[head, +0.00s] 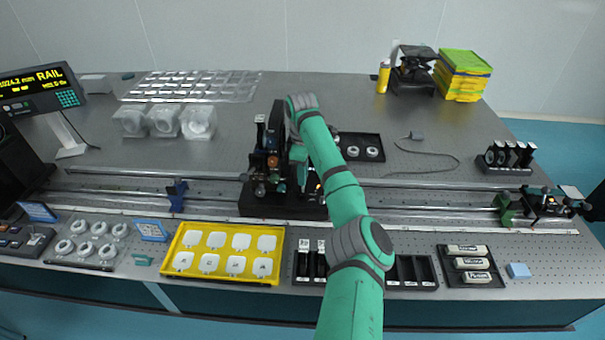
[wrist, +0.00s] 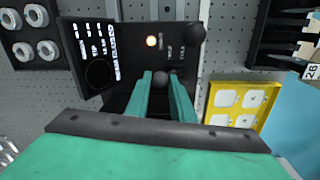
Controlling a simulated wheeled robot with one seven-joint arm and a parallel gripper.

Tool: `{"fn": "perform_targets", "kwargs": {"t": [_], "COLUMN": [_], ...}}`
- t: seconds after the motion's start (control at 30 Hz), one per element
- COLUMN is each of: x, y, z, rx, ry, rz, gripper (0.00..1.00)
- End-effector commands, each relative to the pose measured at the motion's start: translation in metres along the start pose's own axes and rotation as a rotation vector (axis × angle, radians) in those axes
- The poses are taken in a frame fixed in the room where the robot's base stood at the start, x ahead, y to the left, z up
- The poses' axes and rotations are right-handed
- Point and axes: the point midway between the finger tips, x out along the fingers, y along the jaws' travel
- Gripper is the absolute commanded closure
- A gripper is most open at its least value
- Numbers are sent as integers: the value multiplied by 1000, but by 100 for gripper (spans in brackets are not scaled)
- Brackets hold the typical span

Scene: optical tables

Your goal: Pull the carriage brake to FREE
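The carriage (head: 262,180) is a dark upright unit with optics on the rail, at the middle of the table in the head view. My gripper hides part of it there. A second black knob (wrist: 194,33) is on the panel's right. No FREE label is readable.
A yellow tray (head: 170,262) with white pieces lies in front of the rail, and black slotted holders (head: 410,272) stand to its right. A green-based unit (head: 507,208) is on the rail's right end. A dark tray (head: 375,138) lies behind the rail.

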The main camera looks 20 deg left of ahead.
Motion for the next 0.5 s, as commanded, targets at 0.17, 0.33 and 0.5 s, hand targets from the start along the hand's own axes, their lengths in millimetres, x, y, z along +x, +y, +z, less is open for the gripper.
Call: {"fn": "perform_targets", "kwargs": {"t": [0.17, 0.33, 0.5], "x": [0, -1, -2], "y": [-1, -3, -7], "z": [1, 2, 3], "rx": [0, 1, 1], "ry": [1, 6, 16], "rz": [5, 32, 89], "gripper": [100, 100, 100]}}
